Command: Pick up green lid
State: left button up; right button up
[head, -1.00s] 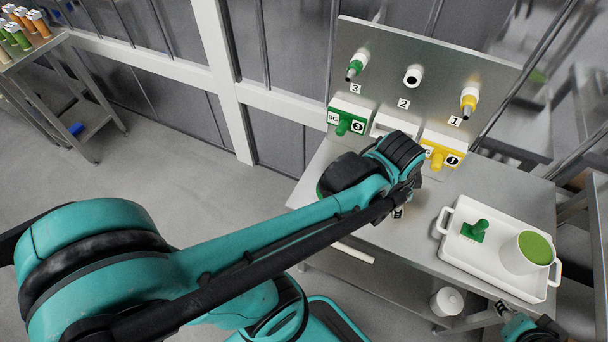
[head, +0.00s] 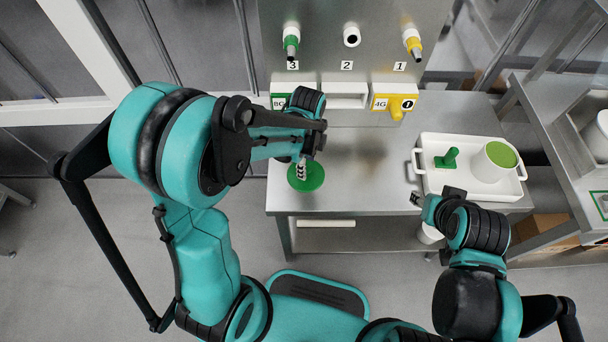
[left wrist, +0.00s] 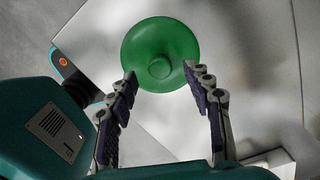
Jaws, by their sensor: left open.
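The green lid (head: 308,182) is a round disc lying on the steel table near its left front edge. In the left wrist view the lid (left wrist: 160,35) shows whole, with a small round knob in its middle. My left gripper (head: 301,168) is above the lid and partly covers it in the head view. In the left wrist view the left gripper (left wrist: 160,74) is open and empty, its fingertips apart at the lid's near edge. My right gripper (head: 430,197) is by the table's front edge near the white tray; its jaws are too small to read.
The white tray (head: 425,181) at the right holds a green-handled tool (head: 447,158) and a white pot with green contents (head: 501,157). A panel (head: 321,40) with three nozzles stands at the back, with a yellow dispenser (head: 394,100) below. The table's middle is clear.

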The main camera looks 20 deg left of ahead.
aim_at(315, 173)
pick_arm(q)
notch_tip(315, 173, down, 4)
jog(key=shift+a+r+b, duration=0.15)
jog(key=shift+b, duration=0.5)
jog(key=shift+r, duration=0.1)
jog(key=c, duration=1)
jog(key=shift+r, duration=0.1)
